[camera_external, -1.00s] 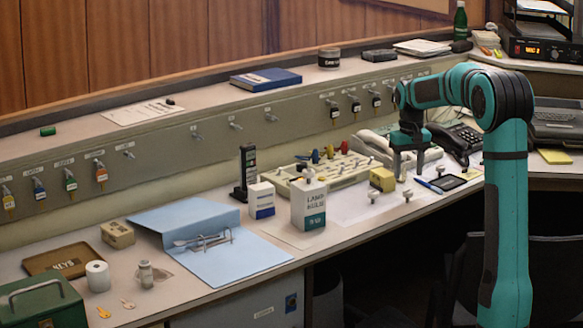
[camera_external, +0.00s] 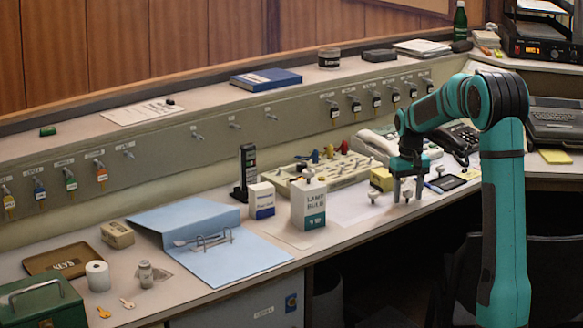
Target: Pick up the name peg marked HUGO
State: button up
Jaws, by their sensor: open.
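My gripper (camera_external: 407,191) points down, open, low over the front of the desk right of centre. A small pale peg (camera_external: 407,194) stands at its fingertips, apparently between the two fingers, partly hidden by them. Another pale peg (camera_external: 374,197) stands to the left of the gripper, apart from it. A third pale one (camera_external: 440,171) shows to the right, farther back. No lettering is readable on any of these, so I cannot tell which is marked HUGO.
A yellow block (camera_external: 381,179) stands close behind and left of my gripper. A white carton (camera_external: 308,204) stands farther left, and a board (camera_external: 289,181) with several coloured pegs lies behind it.

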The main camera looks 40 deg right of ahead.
jog(key=c, duration=1)
jog(key=shift+c, duration=0.2)
